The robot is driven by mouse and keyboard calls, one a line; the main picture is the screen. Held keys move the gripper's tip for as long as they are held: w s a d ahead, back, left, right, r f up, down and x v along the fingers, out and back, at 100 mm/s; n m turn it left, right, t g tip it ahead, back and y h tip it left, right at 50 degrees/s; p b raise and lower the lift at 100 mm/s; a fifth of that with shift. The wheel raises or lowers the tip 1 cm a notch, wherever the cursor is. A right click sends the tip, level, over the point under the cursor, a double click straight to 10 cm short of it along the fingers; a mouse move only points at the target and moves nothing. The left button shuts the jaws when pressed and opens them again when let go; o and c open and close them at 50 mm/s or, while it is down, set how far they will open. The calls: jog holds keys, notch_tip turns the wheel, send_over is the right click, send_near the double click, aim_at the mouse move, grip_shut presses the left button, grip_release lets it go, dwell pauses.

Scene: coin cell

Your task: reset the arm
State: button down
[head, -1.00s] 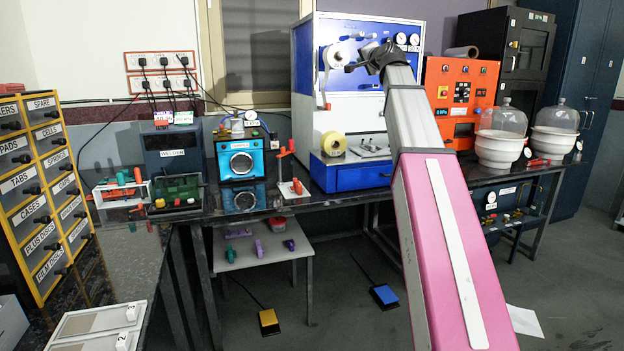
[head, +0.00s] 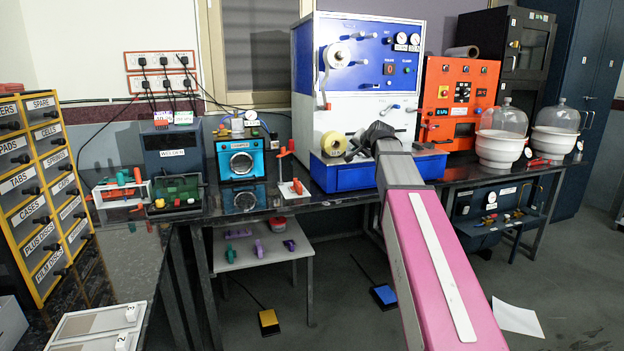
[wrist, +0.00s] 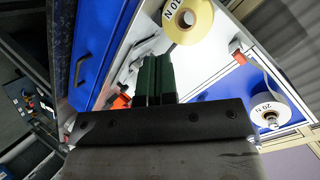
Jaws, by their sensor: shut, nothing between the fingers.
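My arm reaches from the lower right to the blue and white machine (head: 350,80) in the head view. My gripper (head: 352,155), dark at the arm's end, is in front of the machine's lower part, beside a yellow tape roll (head: 334,144). In the wrist view the two dark green fingers of my gripper (wrist: 154,62) are together with nothing between them. The yellow roll (wrist: 188,20) is past the fingertips, and I cannot tell how close. A white roll (wrist: 269,113) is to the right there.
The dark bench (head: 255,205) carries a blue welder (head: 172,152), a turquoise device (head: 240,158) and an orange unit (head: 458,100). Two glass bell jars (head: 508,121) stand at the right. A labelled drawer cabinet (head: 40,190) is at the left.

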jog(key=s+f+n+g+h, duration=0.15)
jog(key=s+f, duration=0.25)
jog(key=f, duration=0.5)
jog(key=s+f+g, duration=0.3)
jog(key=s+f, duration=0.2)
jog(key=f, duration=0.5)
jog(key=s+f+n+g, duration=0.15)
jog(key=s+f, duration=0.25)
jog(key=f, duration=0.5)
jog(key=s+d+f+n+g+h, duration=0.2)
jog(key=s+f+g, duration=0.3)
jog(key=s+f, duration=1.2)
jog(key=shift+s+n+g, duration=0.3)
jog(key=shift+s, duration=0.75)
